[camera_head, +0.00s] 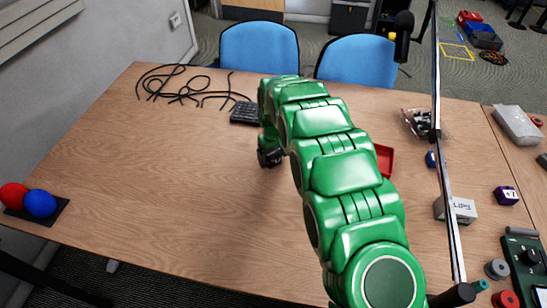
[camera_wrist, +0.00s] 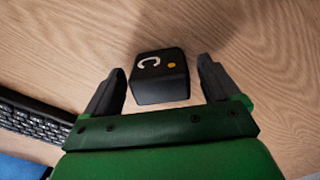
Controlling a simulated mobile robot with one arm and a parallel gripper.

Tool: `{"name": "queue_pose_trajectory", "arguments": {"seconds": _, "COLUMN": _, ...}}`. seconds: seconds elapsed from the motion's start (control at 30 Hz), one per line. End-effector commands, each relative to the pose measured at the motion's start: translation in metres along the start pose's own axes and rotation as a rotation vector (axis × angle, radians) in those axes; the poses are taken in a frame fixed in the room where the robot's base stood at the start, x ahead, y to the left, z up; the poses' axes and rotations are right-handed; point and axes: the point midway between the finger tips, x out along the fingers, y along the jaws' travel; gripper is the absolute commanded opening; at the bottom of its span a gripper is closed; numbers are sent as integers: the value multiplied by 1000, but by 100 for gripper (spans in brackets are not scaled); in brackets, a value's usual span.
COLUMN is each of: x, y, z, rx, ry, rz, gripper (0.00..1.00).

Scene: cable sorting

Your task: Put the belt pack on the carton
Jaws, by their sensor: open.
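My gripper (camera_wrist: 161,66) is open, with one finger on each side of the box and a visible gap at both sides. In the head view my gripper (camera_head: 269,158) is a dark shape partly hidden by my green arm, and I cannot make out the belt pack there. A small white and grey box with print, which looks like the carton (camera_head: 456,210), stands at the table's right.
A black keyboard (camera_head: 245,113) and tangled black cables (camera_head: 180,86) lie at the back. A red tray (camera_head: 385,160) is partly behind my arm. A thin dark pole (camera_head: 447,170) rises in front of the carton. Red and blue balls (camera_head: 40,203) sit far left. The left-middle table is clear.

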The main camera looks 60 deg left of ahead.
Motion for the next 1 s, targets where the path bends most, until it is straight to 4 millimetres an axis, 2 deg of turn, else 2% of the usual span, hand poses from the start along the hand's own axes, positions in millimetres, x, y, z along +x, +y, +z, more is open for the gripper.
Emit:
{"name": "queue_pose_trajectory", "arguments": {"seconds": 0.6, "x": -101, "y": 1, "z": 0, "rx": 0, "ry": 2, "rz": 1, "gripper": 89}}
{"name": "queue_pose_trajectory", "arguments": {"seconds": 0.73, "x": -109, "y": 0, "z": 0, "rx": 0, "ry": 1, "rz": 1, "gripper": 89}}
{"name": "queue_pose_trajectory", "arguments": {"seconds": 1.0, "x": -111, "y": 2, "z": 2, "rx": 3, "ry": -1, "rz": 0, "gripper": 89}}
